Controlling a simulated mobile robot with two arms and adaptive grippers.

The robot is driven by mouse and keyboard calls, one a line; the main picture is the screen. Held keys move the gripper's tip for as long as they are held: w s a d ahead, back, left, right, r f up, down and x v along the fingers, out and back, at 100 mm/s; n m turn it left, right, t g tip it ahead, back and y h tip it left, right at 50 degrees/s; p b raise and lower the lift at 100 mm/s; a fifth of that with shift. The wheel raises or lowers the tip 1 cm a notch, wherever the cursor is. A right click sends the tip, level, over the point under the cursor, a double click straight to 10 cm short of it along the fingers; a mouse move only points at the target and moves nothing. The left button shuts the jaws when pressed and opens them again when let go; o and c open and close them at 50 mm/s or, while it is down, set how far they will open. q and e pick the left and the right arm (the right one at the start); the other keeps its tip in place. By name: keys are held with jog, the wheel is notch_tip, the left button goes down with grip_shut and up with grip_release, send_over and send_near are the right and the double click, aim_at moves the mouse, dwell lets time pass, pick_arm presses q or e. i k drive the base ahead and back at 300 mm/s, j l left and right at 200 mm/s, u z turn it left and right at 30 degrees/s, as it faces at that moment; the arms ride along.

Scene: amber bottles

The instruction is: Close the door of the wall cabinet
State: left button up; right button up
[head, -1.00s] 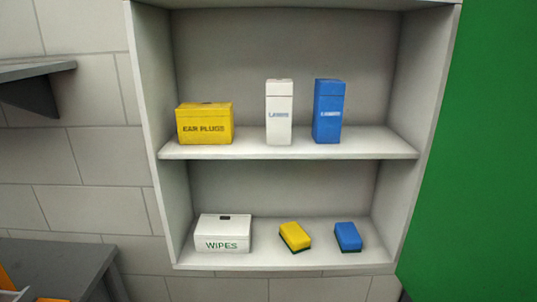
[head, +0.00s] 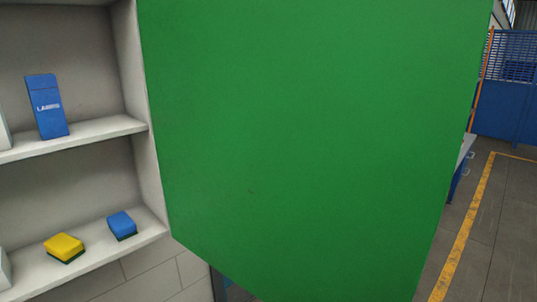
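The wall cabinet's green door (head: 310,140) stands wide open, hinged at the cabinet's right side, and fills the middle of the head view. The wall cabinet (head: 140,122) is at the left, only its right part in view. On its upper shelf stands a blue box (head: 46,108), with the edge of a white box beside it. On its lower shelf lie a yellow sponge (head: 64,246) and a blue sponge (head: 121,224). Neither of my grippers is in view.
To the right of the door is grey floor with a yellow line (head: 468,232). A blue fence (head: 505,95) stands behind, with an orange post. A table edge (head: 466,150) shows just past the door's right edge. Wall blocks show below the cabinet.

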aim_at(308, 150)
jog(key=l+u, duration=0.25)
jog(key=l, duration=0.15)
jog(key=k+l+u, duration=0.1)
jog(key=l+u, duration=0.15)
jog(key=l, duration=0.15)
jog(key=l+u, duration=0.25)
jog(key=l, duration=0.15)
jog(key=k+l+u, duration=0.25)
jog(key=i+l+u, duration=0.4)
jog(key=l, duration=0.25)
jog(key=l+u, duration=0.45)
jog(key=l, duration=0.25)
jog(key=i+l+u, duration=0.1)
jog(key=i+l, duration=0.15)
